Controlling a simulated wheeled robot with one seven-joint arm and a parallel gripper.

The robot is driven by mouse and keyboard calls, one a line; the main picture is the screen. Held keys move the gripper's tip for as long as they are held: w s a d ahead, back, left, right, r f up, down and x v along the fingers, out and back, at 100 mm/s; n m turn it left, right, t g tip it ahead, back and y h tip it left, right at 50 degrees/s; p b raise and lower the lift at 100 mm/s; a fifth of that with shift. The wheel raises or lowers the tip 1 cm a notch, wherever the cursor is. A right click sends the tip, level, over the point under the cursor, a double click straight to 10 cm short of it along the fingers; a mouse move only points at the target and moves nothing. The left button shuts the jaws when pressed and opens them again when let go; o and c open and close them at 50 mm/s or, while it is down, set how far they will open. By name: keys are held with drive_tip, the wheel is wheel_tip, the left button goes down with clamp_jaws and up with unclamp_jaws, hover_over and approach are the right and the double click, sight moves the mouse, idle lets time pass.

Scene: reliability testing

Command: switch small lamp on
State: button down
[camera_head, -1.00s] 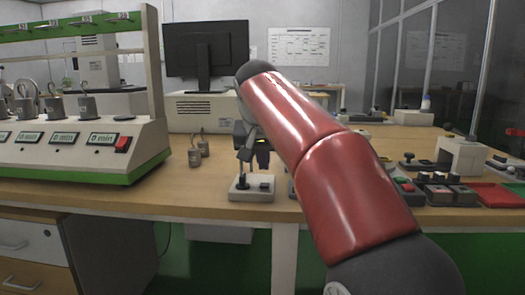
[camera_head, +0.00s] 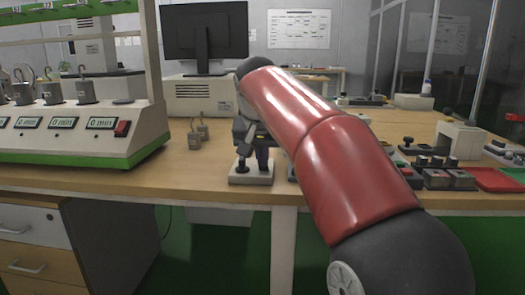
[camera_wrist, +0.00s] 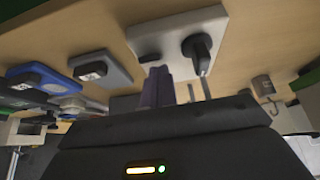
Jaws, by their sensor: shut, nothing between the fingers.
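A small pale box (camera_head: 250,180) stands near the front edge of the table, carrying a dark upright piece (camera_head: 242,166) on its left; I take this for the small lamp, and no glow shows. In the wrist view the same box (camera_wrist: 174,33) has the dark upright piece (camera_wrist: 199,47) and a small dark switch (camera_wrist: 150,57). My gripper (camera_head: 262,163) is shut and empty, pointing down over the box's right part. In the wrist view its fingertips (camera_wrist: 162,73) are beside the switch; I cannot tell whether they touch it.
A white-green device (camera_head: 75,145) fills the left of the table. Switch boxes (camera_head: 440,178) and a red tray (camera_head: 497,180) are at right. A monitor (camera_head: 204,35) stands behind.

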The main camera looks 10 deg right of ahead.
drive_tip(key=shift+s+a, duration=0.25)
drive_tip(key=shift+s, duration=0.5)
drive_tip(key=r+p, duration=0.5)
drive_tip(key=shift+w+d+r, duration=0.2)
drive_tip(key=shift+w, duration=0.2)
drive_tip(key=s+p+v, duration=0.1)
drive_tip(key=v, duration=0.8)
drive_tip(key=shift+a+f, duration=0.15)
